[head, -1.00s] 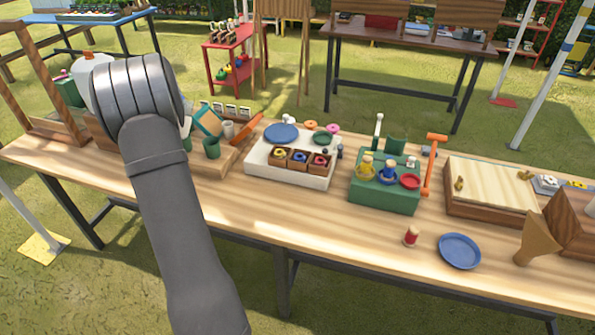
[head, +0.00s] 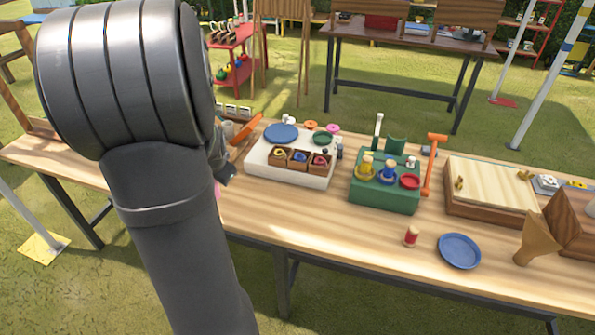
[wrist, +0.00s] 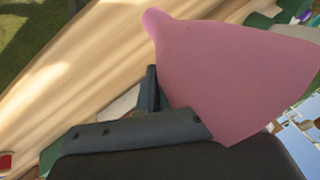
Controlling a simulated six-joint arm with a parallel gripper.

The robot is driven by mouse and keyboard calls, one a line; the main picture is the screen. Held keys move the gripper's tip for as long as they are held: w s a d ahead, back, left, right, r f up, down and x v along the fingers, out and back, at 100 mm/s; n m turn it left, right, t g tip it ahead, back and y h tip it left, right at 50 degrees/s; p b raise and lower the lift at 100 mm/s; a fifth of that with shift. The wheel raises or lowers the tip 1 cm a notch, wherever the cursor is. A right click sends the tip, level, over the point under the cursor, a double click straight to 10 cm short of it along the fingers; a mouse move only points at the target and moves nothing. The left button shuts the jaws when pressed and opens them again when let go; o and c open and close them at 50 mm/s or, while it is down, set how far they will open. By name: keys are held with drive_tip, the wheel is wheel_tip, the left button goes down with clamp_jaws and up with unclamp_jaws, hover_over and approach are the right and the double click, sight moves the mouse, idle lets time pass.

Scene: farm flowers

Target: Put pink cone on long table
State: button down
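The pink cone (wrist: 235,75) fills much of the wrist view, its narrow rounded tip at the upper left. My gripper (wrist: 155,95) is against the cone, with one dark finger showing beside it; the other finger is hidden. The cone appears held between the fingers. In the head view my gripper (head: 224,172) is mostly behind my arm, and only a sliver of pink shows below it. The long table (head: 330,217) is light wood and runs across the head view, with the gripper above its left-centre part.
A white tray (head: 258,171) with small boxes and a green box (head: 384,199) with figures stand on the table. A small red figure (head: 411,236), a blue plate (head: 460,251) and a wooden funnel (head: 537,241) are to the right. The front middle is bare.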

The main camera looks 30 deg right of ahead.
drive_tip(key=s+d+r+m+g+h, duration=0.2)
drive_tip(key=s+d+m, duration=0.2)
drive_tip(key=d+m, duration=0.2)
drive_tip(key=s+d+r+m+g+h, duration=0.2)
drive_tip(key=s+d+r+m, duration=0.1)
drive_tip(key=d+m, duration=0.3)
drive_tip(key=w+a+f, duration=0.6)
drive_tip(key=w+f, duration=0.2)
drive_tip(key=f, duration=0.3)
drive_tip(key=shift+a+n, duration=0.3)
drive_tip(key=shift+w+f, duration=0.1)
drive_tip(key=shift+f, duration=0.15)
drive_tip(key=c, duration=1.6)
unclamp_jaws()
drive_tip(key=shift+c, duration=0.2)
drive_tip(key=v, duration=1.2)
drive_tip(key=shift+a, duration=0.1)
